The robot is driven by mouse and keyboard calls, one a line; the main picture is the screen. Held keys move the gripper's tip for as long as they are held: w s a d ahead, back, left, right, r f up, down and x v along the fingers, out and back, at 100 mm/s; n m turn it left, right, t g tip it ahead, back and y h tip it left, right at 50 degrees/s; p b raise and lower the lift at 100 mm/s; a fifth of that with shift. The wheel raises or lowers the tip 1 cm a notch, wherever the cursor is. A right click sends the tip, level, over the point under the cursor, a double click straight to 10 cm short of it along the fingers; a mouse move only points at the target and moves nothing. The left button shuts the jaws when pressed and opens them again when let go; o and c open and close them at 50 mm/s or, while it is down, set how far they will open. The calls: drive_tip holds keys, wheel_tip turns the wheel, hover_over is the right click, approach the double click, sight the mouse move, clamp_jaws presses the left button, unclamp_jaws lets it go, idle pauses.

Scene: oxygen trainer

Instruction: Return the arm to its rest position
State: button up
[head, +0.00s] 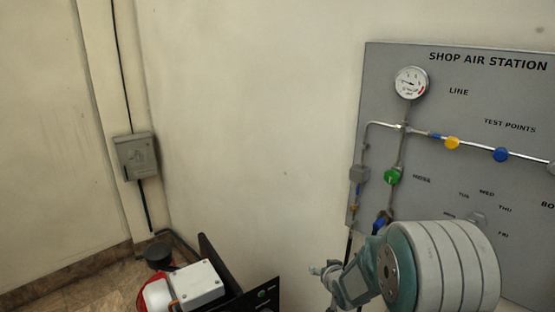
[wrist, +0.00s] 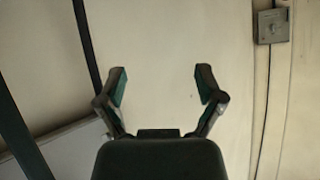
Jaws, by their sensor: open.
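My gripper (wrist: 161,82) is open and empty in the wrist view, with its two fingers spread wide and bare pale wall behind them. In the head view my arm fills the lower right, in front of the bottom of the grey panel. Its white and teal rounded link is largest, and the slimmer end points to the left. The finger opening cannot be made out clearly there. Nothing is held between the fingers.
The grey Shop Air Station panel (head: 450,95) carries a gauge (head: 411,83), pipes, and green (head: 392,176), yellow (head: 452,143) and blue (head: 501,155) knobs. A grey wall box (head: 138,156) hangs at left, also in the wrist view (wrist: 272,26). The wall between is bare.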

drive_tip(key=s+d+r+g+h, duration=0.2)
drive_tip(key=s+d+r+g, duration=0.1)
drive_tip(key=s+r, duration=1.2)
drive_tip(key=s+a+r+g, duration=0.1)
drive_tip(key=s+r+g, duration=0.1)
drive_tip(key=s, duration=1.8)
drive_tip(key=shift+s+r+g, duration=0.25)
drive_tip(key=shift+r+g, duration=0.15)
drive_tip(key=shift+r, duration=0.3)
